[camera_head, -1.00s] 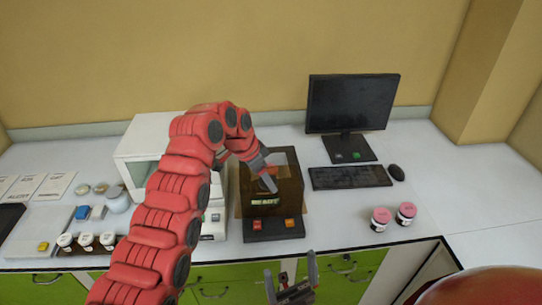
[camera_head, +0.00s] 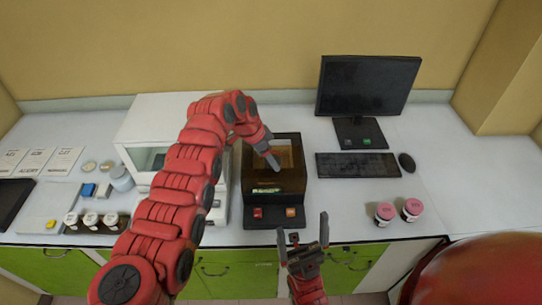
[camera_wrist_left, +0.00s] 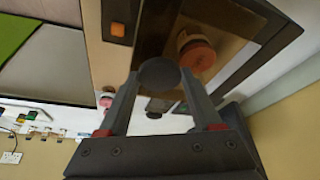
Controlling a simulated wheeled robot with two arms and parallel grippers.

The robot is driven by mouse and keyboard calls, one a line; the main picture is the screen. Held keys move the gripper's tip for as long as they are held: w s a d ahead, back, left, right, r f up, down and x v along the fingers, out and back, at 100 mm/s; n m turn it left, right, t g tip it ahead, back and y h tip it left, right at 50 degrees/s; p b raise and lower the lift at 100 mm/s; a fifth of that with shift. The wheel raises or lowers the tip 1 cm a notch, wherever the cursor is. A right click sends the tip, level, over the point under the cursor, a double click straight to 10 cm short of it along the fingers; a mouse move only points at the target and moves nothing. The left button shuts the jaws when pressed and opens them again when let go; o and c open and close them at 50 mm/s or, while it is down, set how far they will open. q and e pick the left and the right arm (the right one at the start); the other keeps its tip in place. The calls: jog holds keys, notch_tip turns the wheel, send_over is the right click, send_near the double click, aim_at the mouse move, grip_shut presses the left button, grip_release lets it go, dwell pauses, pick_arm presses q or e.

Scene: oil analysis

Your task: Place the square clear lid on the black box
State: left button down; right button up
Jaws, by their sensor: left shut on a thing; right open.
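The black box (camera_head: 272,216), with a red and an orange button on its front, stands on the bench at the middle of the head view. The square clear lid, brownish and see-through, is over the box's top and lined up with its outline; I cannot tell whether it touches all round. My left gripper (camera_head: 272,163) reaches down over it. In the left wrist view its fingers are shut on the lid's dark round knob (camera_wrist_left: 158,74). The box's orange button (camera_wrist_left: 118,29) shows there too. My right gripper (camera_head: 308,246) is open and empty, in front of the bench edge.
A white instrument (camera_head: 150,122) stands left of the box, partly behind my left arm. A monitor (camera_head: 366,88), keyboard (camera_head: 357,165) and mouse (camera_head: 407,162) are to the right. Two pink-lidded jars (camera_head: 384,213) stand near the front edge. Several small bottles (camera_head: 90,220) stand at left.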

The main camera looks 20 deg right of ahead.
pick_arm(q)
jog(key=shift+w+a+f, duration=0.1)
jog(key=shift+f, duration=0.05)
jog(key=shift+c, duration=0.7)
grip_release()
jog(key=shift+a, duration=0.15)
jog(key=shift+o, duration=0.4)
jog(key=shift+r, duration=0.2)
jog(key=shift+a+r+b, duration=0.1)
jog(key=shift+r+b, duration=0.15)
jog(key=shift+b, duration=0.15)
jog(key=b+v, duration=0.5)
jog(key=v, duration=0.6)
jog(key=shift+r, duration=0.15)
